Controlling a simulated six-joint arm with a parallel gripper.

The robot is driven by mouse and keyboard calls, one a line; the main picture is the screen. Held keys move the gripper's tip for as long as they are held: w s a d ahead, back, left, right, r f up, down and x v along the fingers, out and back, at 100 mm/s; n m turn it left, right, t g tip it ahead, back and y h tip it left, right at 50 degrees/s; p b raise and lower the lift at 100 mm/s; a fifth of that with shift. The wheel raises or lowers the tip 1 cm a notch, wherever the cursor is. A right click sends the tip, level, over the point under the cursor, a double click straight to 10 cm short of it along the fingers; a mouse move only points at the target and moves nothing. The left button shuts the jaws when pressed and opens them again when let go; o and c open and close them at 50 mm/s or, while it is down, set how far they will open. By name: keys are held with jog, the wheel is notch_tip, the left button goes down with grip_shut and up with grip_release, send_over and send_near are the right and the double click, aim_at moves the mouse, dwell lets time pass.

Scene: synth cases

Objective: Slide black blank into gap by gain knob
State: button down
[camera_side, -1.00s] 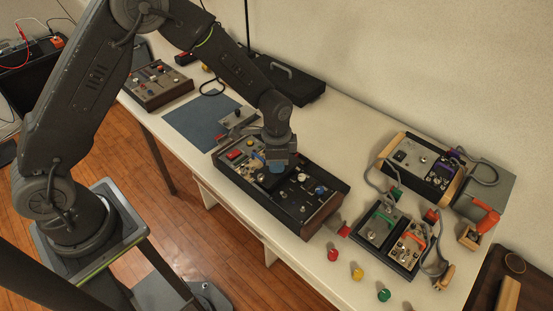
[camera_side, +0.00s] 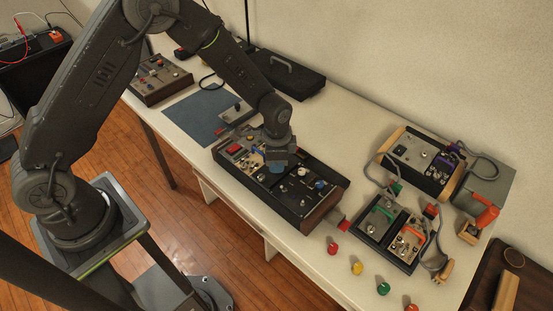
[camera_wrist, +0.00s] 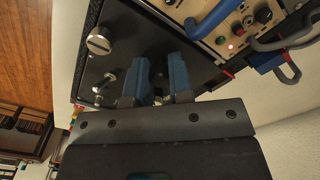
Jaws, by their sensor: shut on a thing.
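A long dark synth case (camera_side: 325,208) with a wooden end lies on the white table in the side view. My gripper (camera_side: 278,169) points down at the middle of its panel. In the wrist view, its two blue fingers (camera_wrist: 160,80) are shut on a dark piece, taken as the black blank (camera_wrist: 160,84); little of it shows between them. The black panel (camera_wrist: 130,35) behind has silver knobs, one at the upper left (camera_wrist: 98,41). I cannot tell which knob is the gain knob. The gap and the blank's lower edge are hidden.
A blue mat (camera_side: 190,115) and another wooden-sided case (camera_side: 160,82) are at the back left. Smaller synth boxes (camera_side: 378,220) with handles and cables stand at the right. Several coloured knobs (camera_side: 357,268) lie along the front edge. A black case (camera_side: 290,78) lies by the wall.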

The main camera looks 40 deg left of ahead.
jog(key=shift+f, duration=0.4)
jog(key=c, duration=0.9)
grip_release()
jog(key=shift+c, duration=0.2)
notch_tip(320, 180, up, 14)
jog(key=shift+f, duration=0.1)
